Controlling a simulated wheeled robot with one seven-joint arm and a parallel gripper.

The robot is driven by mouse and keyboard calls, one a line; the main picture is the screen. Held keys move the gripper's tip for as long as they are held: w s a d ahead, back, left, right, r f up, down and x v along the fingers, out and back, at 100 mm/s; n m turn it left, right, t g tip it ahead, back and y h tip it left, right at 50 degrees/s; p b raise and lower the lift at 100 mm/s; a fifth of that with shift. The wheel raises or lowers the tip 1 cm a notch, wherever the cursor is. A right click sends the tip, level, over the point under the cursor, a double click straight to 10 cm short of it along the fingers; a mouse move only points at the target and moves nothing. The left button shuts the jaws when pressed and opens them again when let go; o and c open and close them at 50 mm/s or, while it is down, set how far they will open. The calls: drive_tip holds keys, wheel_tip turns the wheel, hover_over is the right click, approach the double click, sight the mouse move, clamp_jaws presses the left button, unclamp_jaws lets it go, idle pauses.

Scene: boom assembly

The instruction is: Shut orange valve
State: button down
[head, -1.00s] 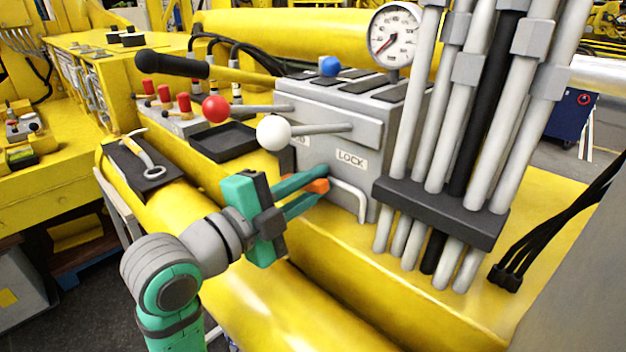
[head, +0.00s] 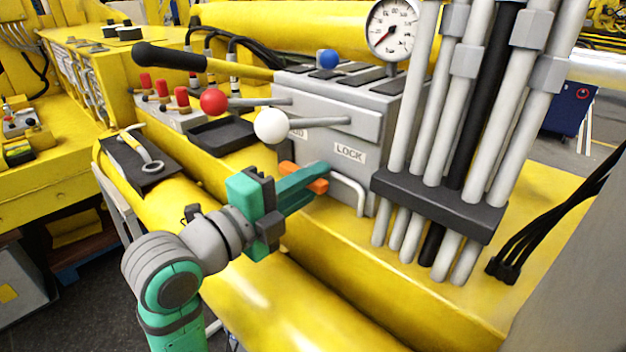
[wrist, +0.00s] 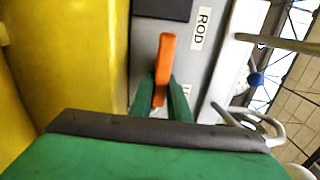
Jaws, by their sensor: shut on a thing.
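The orange valve handle (head: 318,186) is low on the front of the grey valve block (head: 305,110), left of the "LOCK" label. In the head view an end of it shows on each side of my green fingers. My gripper (head: 312,172) is shut on the handle. In the wrist view the orange handle (wrist: 164,65) runs lengthwise between the two green fingertips (wrist: 160,95), against the grey face beside the "ROD" label. The fingers hide part of the handle, and its pivot cannot be seen.
A white-knobbed lever (head: 271,125) and a red-knobbed lever (head: 214,102) stick out above my gripper. A bent grey bar (head: 350,188) is close on the right. Grey pipes in a black clamp (head: 440,210) stand further right. A yellow cylinder (head: 300,300) lies below.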

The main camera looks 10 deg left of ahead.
drive_tip(key=shift+f, duration=0.1)
drive_tip(key=c, duration=1.7)
unclamp_jaws()
drive_tip(key=shift+s, duration=0.1)
drive_tip(key=v, duration=1)
drive_tip(key=shift+s+a, duration=0.25)
